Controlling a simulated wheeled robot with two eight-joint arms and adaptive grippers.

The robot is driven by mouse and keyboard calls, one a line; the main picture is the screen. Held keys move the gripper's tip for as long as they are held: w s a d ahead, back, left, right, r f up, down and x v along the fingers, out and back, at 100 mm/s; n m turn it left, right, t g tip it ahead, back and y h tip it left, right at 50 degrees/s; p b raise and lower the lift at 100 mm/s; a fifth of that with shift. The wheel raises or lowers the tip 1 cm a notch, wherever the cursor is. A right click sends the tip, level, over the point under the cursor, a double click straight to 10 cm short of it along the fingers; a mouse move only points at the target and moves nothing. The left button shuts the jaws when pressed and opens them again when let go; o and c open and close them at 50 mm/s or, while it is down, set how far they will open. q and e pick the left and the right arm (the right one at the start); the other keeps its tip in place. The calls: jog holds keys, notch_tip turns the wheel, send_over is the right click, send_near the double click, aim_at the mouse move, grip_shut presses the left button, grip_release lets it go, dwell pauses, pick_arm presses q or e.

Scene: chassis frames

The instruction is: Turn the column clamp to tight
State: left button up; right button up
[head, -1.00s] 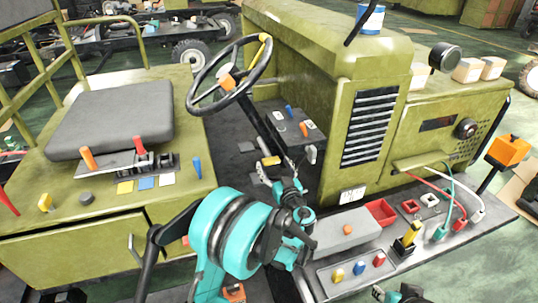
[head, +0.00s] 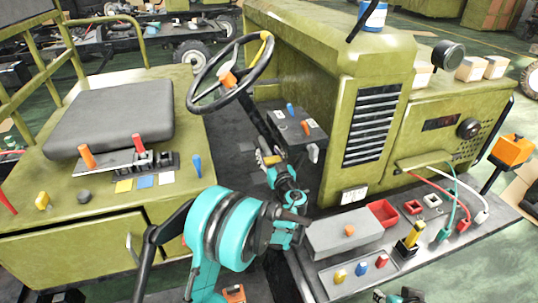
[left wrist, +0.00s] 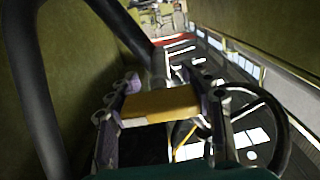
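The column clamp shows as a small yellow handle (head: 268,158) low on the steering column in the head view. My left gripper (head: 271,168) is at the handle, with its fingers partly covering it. In the left wrist view, a yellow bar (left wrist: 160,103), apparently this handle, spans the gap between the two fingers of my left gripper (left wrist: 163,100). The fingers are apart, one at each end of the bar. I cannot tell if they press on it. Part of my right arm (head: 402,296) shows at the bottom edge; its fingers are not clear.
The steering wheel (head: 233,76) and its dark column stand above the clamp. A dark control box (head: 297,127) is close on the right. The seat (head: 112,117) is at left. A grey box (head: 345,233) and a red bin (head: 383,212) sit on the right ledge.

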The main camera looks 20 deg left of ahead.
pick_arm(q)
jog(key=shift+m, duration=0.3)
jog(key=shift+c, duration=0.2)
jog(key=m, duration=0.3)
jog(key=shift+f+m, duration=0.1)
jog(key=shift+m, duration=0.2)
jog(key=m, duration=0.4)
jog(key=shift+b, duration=0.35)
jog(key=shift+c, duration=0.2)
jog(key=m, duration=0.9)
jog(key=shift+m, duration=0.3)
jog(key=o, duration=1.3)
jog(key=shift+d, duration=0.1)
